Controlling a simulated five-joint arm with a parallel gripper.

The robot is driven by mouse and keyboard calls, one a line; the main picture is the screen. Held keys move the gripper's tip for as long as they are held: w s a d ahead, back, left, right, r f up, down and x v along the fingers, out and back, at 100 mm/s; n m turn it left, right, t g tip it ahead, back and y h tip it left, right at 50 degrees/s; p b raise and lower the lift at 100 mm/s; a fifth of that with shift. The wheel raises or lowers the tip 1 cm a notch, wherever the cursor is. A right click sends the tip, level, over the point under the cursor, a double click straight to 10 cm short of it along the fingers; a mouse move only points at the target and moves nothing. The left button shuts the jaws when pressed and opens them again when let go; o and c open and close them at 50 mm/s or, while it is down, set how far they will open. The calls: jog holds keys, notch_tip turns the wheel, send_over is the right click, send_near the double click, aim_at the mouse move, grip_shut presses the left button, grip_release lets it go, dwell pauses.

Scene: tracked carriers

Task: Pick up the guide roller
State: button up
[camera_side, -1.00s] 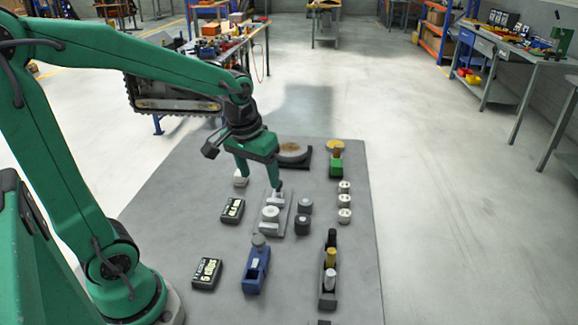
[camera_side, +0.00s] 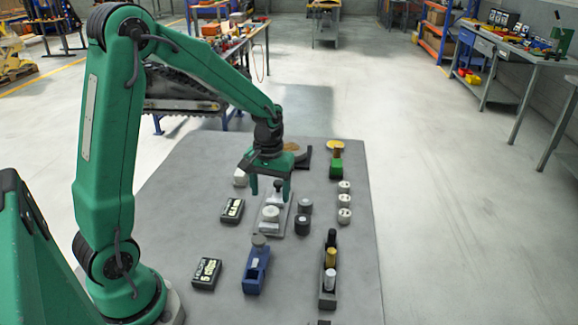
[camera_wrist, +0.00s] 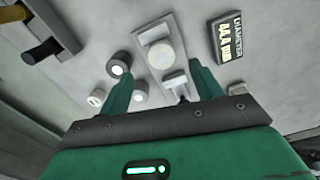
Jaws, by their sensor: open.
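My gripper (camera_side: 270,190) is open and empty. Its two fingers point down over the far end of a grey plate (camera_side: 286,229) that carries a pale round piece (camera_side: 271,214) and a dark upright post (camera_side: 278,187). In the wrist view my gripper (camera_wrist: 164,92) has the plate and round piece (camera_wrist: 160,55) ahead of its fingers. Two grey rollers (camera_side: 305,206) (camera_side: 302,227) stand just right of the plate, and several white rollers (camera_side: 344,200) form a row further right. I cannot tell for certain which one is the guide roller.
Two dark displays (camera_side: 232,210) (camera_side: 206,273) lie left of the plate. A blue tool (camera_side: 256,270) and a dark tray with cylinders (camera_side: 329,280) stand in front. A green block (camera_side: 336,168) is at the back right. The mat's right edge is clear.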

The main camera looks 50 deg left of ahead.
aim_at(270, 211)
jog(key=shift+f, duration=1.15)
jog(key=shift+f, duration=2.6)
jog(key=c, duration=1.3)
jog(key=shift+r, duration=0.15)
